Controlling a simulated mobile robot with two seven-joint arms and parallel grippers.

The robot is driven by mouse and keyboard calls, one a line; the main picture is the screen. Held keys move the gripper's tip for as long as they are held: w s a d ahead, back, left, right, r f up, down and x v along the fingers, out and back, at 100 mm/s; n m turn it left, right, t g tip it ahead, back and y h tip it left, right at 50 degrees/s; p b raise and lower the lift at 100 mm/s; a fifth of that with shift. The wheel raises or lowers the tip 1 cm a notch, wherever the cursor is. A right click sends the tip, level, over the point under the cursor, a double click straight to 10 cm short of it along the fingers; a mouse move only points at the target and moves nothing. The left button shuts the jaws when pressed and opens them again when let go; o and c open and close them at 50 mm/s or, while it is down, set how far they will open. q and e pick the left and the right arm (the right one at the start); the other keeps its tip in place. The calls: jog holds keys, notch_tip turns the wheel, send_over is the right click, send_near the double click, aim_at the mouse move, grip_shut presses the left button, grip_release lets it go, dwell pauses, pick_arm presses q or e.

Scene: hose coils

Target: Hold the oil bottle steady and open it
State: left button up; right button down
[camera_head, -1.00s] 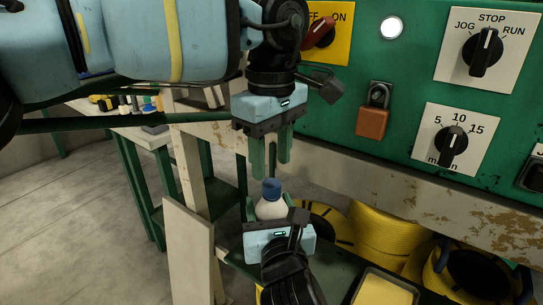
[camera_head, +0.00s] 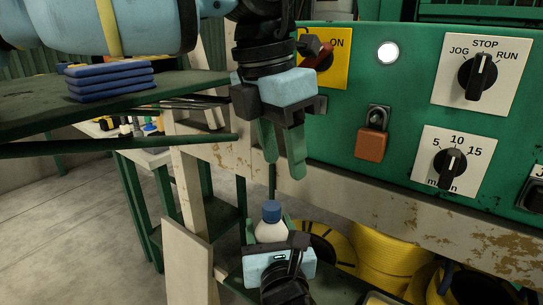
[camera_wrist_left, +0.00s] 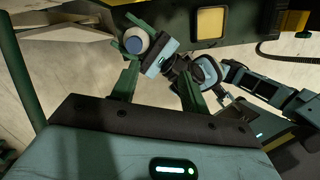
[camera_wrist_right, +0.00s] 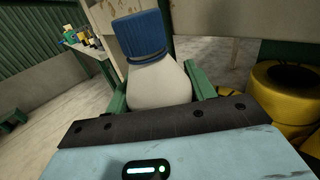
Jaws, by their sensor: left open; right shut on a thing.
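The oil bottle (camera_head: 270,232) is white and upright, with a blue cap (camera_head: 271,211) on its top. My right gripper (camera_head: 264,238) is shut on the bottle's body from the near side. In the right wrist view the bottle (camera_wrist_right: 155,88) stands between the green fingers, with the cap (camera_wrist_right: 140,35) clear above them. My left gripper (camera_head: 284,168) is open and empty, pointing down above the cap and slightly right of it. In the left wrist view the cap (camera_wrist_left: 136,43) shows beyond the left finger. The bottle's lower part is hidden by my right gripper.
A green control panel (camera_head: 335,120) with knobs and a padlock (camera_head: 373,135) stands close behind and right of my left gripper. Yellow hose coils (camera_head: 385,250) lie low on the right. A green shelf with blue folded pads (camera_head: 108,82) is at left. Open floor (camera_head: 90,220) shows lower left.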

pick_arm(q)
notch_tip(320, 180, up, 3)
jog(key=d+n+h, duration=0.1)
jog(key=d+n, duration=0.1)
jog(key=n, duration=0.3)
jog(key=n+y, duration=0.3)
jog(key=n, duration=0.1)
send_over(272, 205)
jog(key=shift+g, duration=0.3)
notch_tip(272, 205, down, 6)
jog(key=shift+s+d+r, duration=0.1)
jog(key=shift+s, duration=0.05)
jog(key=shift+f, duration=4.2)
